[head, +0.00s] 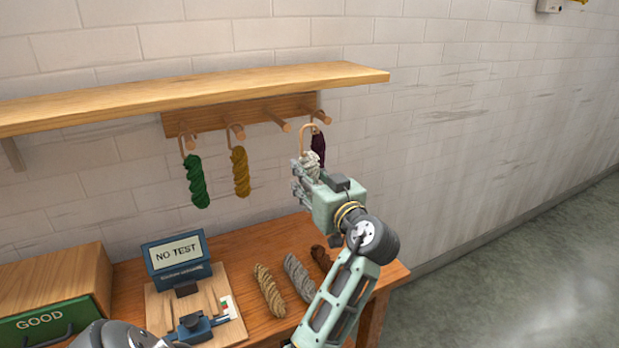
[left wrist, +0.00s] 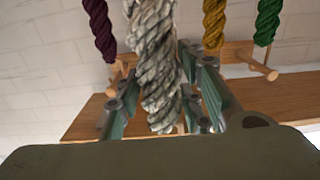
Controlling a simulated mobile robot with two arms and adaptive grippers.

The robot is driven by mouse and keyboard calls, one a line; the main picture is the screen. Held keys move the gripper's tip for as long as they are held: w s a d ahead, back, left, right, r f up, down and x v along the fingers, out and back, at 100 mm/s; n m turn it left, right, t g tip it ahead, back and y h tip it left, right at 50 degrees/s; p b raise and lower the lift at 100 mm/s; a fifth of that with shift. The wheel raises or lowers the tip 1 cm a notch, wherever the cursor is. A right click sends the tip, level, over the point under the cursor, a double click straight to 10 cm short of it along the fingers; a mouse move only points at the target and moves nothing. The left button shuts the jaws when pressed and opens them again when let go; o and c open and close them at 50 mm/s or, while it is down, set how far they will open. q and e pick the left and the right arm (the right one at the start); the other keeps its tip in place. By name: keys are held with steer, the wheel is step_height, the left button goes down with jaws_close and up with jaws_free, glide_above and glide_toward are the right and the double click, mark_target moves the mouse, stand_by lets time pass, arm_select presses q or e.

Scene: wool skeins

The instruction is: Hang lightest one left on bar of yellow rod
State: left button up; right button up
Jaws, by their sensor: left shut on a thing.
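My left gripper (head: 308,183) is shut on a pale grey-white skein (head: 311,164), held up in front of the rack with its wooden loop (head: 308,137) above. The skein also hangs large between the fingers in the left wrist view (left wrist: 155,65). A yellow skein (head: 240,172) hangs on the second peg (head: 237,131). The third peg (head: 279,122) is bare, just left of the held loop. A dark purple skein (head: 318,148) hangs on the rightmost peg, partly behind the held skein. I cannot tell whether the loop touches a peg. My right gripper is not in view.
A green skein (head: 197,181) hangs on the leftmost peg. A wooden shelf (head: 200,93) runs above the pegs.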

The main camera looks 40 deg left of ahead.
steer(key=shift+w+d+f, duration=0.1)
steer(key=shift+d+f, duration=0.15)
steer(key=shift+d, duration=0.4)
arm_select(q)
steer(key=shift+s, duration=0.1)
steer(key=s, duration=0.1)
steer(key=s+a, duration=0.1)
steer(key=s, duration=0.1)
steer(key=shift+s+b, duration=0.15)
steer(key=shift+b, duration=0.2)
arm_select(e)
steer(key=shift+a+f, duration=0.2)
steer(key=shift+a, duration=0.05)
